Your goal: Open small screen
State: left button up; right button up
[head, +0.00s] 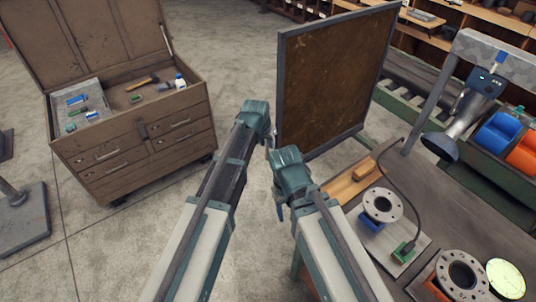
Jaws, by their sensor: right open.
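The small screen (335,80) appears to be the upright brown panel in a grey frame, at the upper middle of the head view. It stands at an angle behind the left end of the workbench. My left gripper (258,112) is by the lower part of its left frame edge; its fingers are not clear, and I cannot tell whether it touches the frame. My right gripper (282,182) is open, lower and nearer, just below the screen's lower left corner. Nothing shows in it.
A workbench (480,225) at right carries a flange (382,205), a flanged pipe end (461,276), a wooden block (364,170) and a lamp-like extractor hood (440,146). A brown tool chest (135,150) with its lid up stands at left. Open floor lies between.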

pick_arm(q)
jog(key=b+x, duration=0.3)
jog(key=x, duration=0.1)
jog(key=shift+f, duration=0.1)
grip_shut()
dwell(1.4)
